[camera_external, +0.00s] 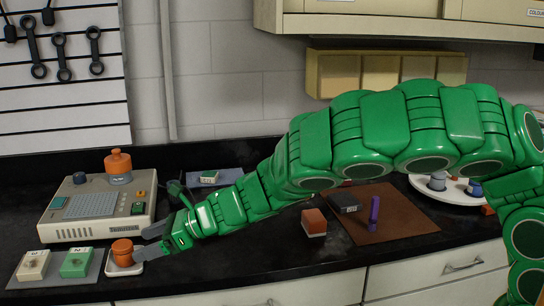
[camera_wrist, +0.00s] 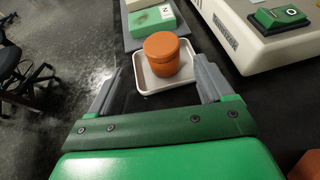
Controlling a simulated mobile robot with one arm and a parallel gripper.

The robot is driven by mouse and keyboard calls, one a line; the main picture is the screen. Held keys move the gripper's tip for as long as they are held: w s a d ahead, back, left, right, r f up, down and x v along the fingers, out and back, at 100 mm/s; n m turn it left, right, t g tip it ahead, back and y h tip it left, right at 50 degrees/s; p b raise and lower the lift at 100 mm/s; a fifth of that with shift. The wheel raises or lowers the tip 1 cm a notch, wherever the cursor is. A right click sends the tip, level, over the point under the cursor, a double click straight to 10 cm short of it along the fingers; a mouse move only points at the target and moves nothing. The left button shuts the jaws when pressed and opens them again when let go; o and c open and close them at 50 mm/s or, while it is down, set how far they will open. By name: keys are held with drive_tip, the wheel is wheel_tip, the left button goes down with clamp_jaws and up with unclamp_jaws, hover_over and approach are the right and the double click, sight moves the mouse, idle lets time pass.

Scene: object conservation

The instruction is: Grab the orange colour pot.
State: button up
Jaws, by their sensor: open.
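The orange pot (camera_external: 123,252) is a short cylinder with a lid. It stands upright on a small white tray (camera_external: 137,267) at the left of the black counter. In the wrist view the pot (camera_wrist: 162,54) sits on the white tray (camera_wrist: 148,84), ahead of my gripper and between the lines of its fingers. My gripper (camera_external: 146,241) is open and empty, with its grey fingers close to the pot. In the wrist view the fingers of my gripper (camera_wrist: 158,84) are spread wide on both sides of the tray. I cannot tell whether a finger touches the tray.
A beige machine (camera_external: 97,207) with an orange-topped part stands just behind the pot. A grey mat (camera_external: 57,280) with a white block (camera_external: 33,266) and a green block (camera_external: 77,263) lies left of the tray. A brown board (camera_external: 375,226) lies to the right. The front counter is clear.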

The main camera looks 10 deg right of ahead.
sight(123, 249)
drive_tip(key=shift+x, duration=3)
drive_tip(key=shift+w+a, duration=0.35)
drive_tip(key=shift+a, duration=0.1)
drive_tip(key=shift+c, duration=0.2)
drive_tip(key=c, duration=1)
drive_tip(key=shift+r, duration=0.15)
drive_tip(key=shift+c, duration=0.2)
